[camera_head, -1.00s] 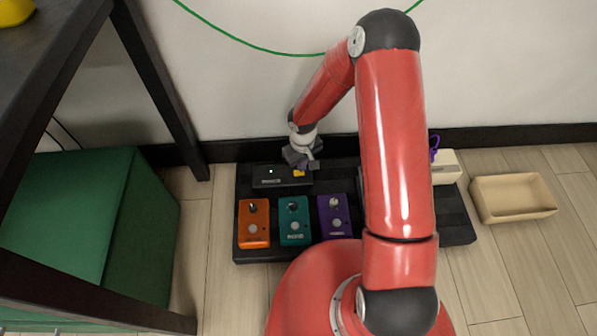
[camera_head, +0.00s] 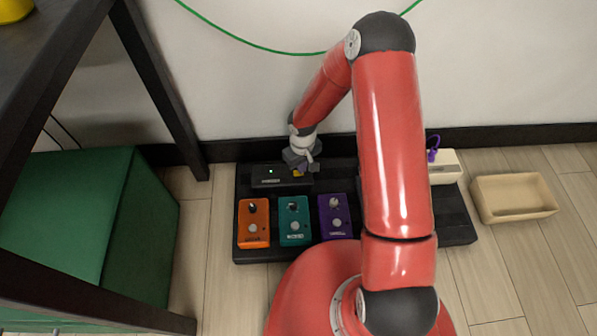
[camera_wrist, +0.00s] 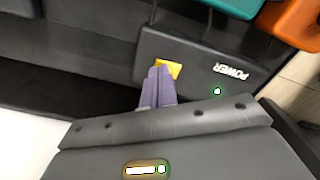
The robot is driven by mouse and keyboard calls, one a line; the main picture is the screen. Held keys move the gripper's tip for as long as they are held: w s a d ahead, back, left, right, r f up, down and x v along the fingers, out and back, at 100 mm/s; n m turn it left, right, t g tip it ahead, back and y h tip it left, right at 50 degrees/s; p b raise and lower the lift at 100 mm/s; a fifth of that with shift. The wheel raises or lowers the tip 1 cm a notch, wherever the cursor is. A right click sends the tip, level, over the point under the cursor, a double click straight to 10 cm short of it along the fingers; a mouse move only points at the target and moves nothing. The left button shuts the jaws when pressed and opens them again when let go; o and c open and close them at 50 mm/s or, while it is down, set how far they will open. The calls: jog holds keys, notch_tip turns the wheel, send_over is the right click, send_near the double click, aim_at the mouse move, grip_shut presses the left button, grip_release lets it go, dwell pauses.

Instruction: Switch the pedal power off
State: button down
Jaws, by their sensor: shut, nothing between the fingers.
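The black power box (camera_head: 268,181) sits at the back left of the pedalboard. In the wrist view, the power box (camera_wrist: 200,62) shows upside-down "POWER" lettering and a lit green light (camera_wrist: 217,91). Its yellow switch (camera_wrist: 172,67) is partly hidden behind my fingertips. My gripper (camera_wrist: 157,78) is shut and empty, with its tips at the switch's edge; I cannot tell whether they touch it. In the head view, my gripper (camera_head: 299,168) is over the box's right end.
Orange (camera_head: 254,222), teal (camera_head: 294,220) and purple (camera_head: 334,216) pedals stand in front of the box on the black pedalboard (camera_head: 455,222). A white pedal (camera_head: 445,167) is at the right. An empty beige tray (camera_head: 512,211) lies on the floor. A dark table leg (camera_head: 160,85) stands left.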

jog(key=shift+f, duration=0.25)
jog(key=shift+r+p, duration=2.35)
jog(key=shift+r, duration=1.2)
